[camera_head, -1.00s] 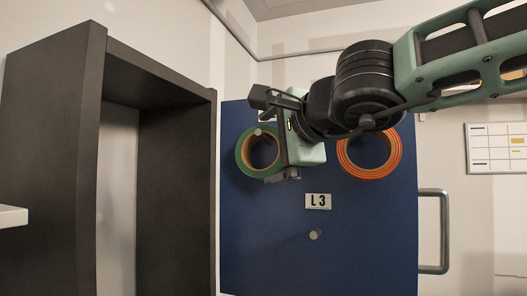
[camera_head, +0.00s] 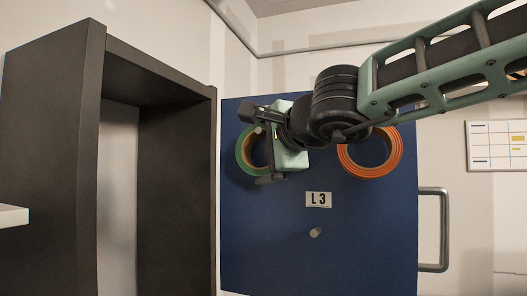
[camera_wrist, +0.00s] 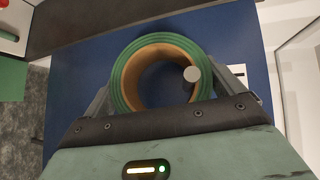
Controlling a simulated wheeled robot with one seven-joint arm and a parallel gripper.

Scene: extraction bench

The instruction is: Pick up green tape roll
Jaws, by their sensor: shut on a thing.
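The green tape roll (camera_head: 243,151), with a brown inner core, hangs on a grey peg of the blue panel (camera_head: 270,245), at the panel's upper left. My gripper (camera_head: 262,150) is in front of it and hides its right part. In the wrist view the green tape roll (camera_wrist: 122,78) lies between the two fingers of my gripper (camera_wrist: 168,88), which are shut on it from both sides. The peg (camera_wrist: 192,74) shows inside the roll's hole.
An orange tape roll (camera_head: 395,152) hangs right of my gripper, partly behind my arm. Below are an L3 label (camera_head: 318,199) and a bare peg (camera_head: 315,232). A dark open cabinet (camera_head: 60,170) stands left. A handle (camera_head: 444,230) is at the panel's right.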

